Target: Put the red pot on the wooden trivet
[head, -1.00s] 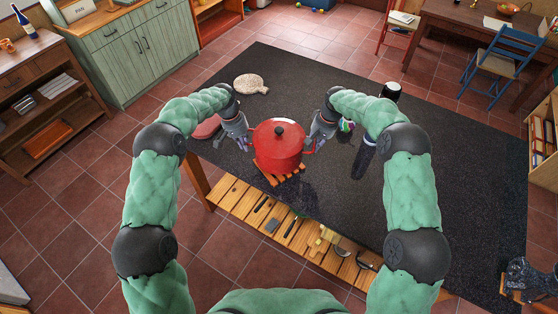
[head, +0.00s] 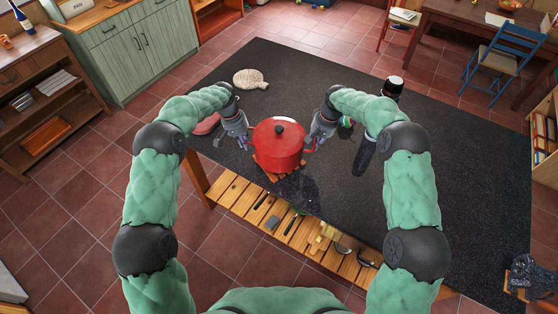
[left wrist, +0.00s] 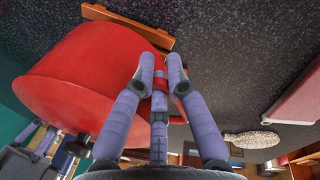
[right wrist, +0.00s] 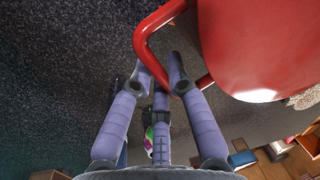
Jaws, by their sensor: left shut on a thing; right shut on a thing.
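The red pot (head: 279,150) with its lid and dark knob is upright near the front edge of the dark tabletop (head: 430,200). The wooden trivet (head: 262,173) is mostly hidden beneath it; its slats also show at the pot's base in the left wrist view (left wrist: 122,22). I cannot tell whether the pot touches it. My left gripper (head: 247,143) is shut on the pot's left handle; its fingers close on red metal in the left wrist view (left wrist: 160,80). My right gripper (head: 311,143) is shut on the right handle, a red loop (right wrist: 150,45) in the right wrist view.
A pink-red item (head: 207,124) lies left of my left gripper. A colourful object (head: 346,121), a dark bottle (head: 364,155) and a white-topped jar (head: 393,86) stand right of my right gripper. A slatted shelf (head: 235,198) holds utensils below.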

